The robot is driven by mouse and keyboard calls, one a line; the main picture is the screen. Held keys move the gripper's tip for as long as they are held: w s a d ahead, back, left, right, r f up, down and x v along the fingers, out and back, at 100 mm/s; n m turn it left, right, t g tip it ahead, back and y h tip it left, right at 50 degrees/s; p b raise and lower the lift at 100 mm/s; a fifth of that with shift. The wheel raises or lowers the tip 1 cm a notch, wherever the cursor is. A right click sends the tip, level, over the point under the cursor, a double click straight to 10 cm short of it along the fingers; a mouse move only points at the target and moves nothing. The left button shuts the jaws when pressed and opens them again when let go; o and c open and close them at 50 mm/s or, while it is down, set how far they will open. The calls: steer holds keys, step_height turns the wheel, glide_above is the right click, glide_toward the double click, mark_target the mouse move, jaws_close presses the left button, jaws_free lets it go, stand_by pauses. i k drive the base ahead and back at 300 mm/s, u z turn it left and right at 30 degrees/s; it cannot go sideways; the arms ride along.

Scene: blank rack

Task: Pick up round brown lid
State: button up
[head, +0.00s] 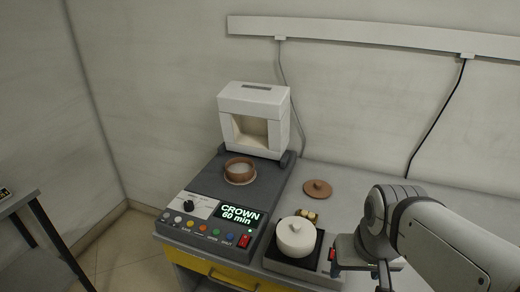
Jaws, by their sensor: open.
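The round brown lid (317,188) lies flat on the grey counter, with a small knob on top.
Small yellowish pieces (309,215) lie between pot and lid. The counter behind the lid is clear.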

mark_target(314, 188)
steer(key=k, duration=1.3)
steer(key=z, duration=0.35)
steer(key=i, duration=1.75)
steer(key=u, duration=0.2)
